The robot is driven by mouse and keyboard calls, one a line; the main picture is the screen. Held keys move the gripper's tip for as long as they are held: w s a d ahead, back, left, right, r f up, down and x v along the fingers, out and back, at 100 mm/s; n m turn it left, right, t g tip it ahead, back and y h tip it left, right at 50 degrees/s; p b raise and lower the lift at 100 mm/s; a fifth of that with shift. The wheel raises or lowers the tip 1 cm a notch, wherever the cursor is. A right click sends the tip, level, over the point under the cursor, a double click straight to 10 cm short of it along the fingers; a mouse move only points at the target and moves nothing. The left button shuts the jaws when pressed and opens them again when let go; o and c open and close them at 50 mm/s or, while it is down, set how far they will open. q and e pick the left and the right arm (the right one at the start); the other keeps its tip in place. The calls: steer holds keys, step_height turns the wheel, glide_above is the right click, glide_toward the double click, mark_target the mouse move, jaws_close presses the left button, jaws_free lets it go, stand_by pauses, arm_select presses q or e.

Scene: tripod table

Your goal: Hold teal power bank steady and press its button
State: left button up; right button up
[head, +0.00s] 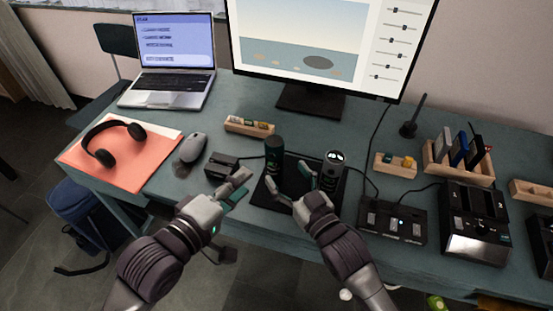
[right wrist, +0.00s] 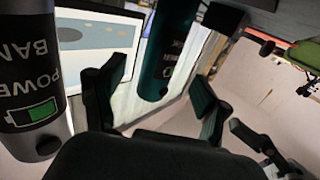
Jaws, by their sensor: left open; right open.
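The teal power bank (head: 274,157), a dark upright cylinder, stands on a black mat (head: 262,198). In the right wrist view the teal power bank (right wrist: 172,48) shows a battery mark and lies ahead between the open fingers. My right gripper (head: 289,183) is open and empty, just in front of it; contact cannot be told. A second, black power bank (head: 333,165) stands to its right; it also shows large at the left of the right wrist view (right wrist: 32,75). My left gripper (head: 240,185) is open, left of and nearer than the teal power bank.
A black box (head: 221,166) sits close behind my left gripper. A mouse (head: 192,147), headphones (head: 103,145) and a laptop (head: 168,85) are to the left. The monitor (head: 315,45) stands behind. A black button panel (head: 392,221) and a charger dock (head: 474,220) are to the right.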

mark_target(279, 165)
steer(key=x, duration=0.6)
steer(key=shift+w, duration=0.1)
jaws_close()
arm_select(q)
jaws_close()
stand_by(1.3)
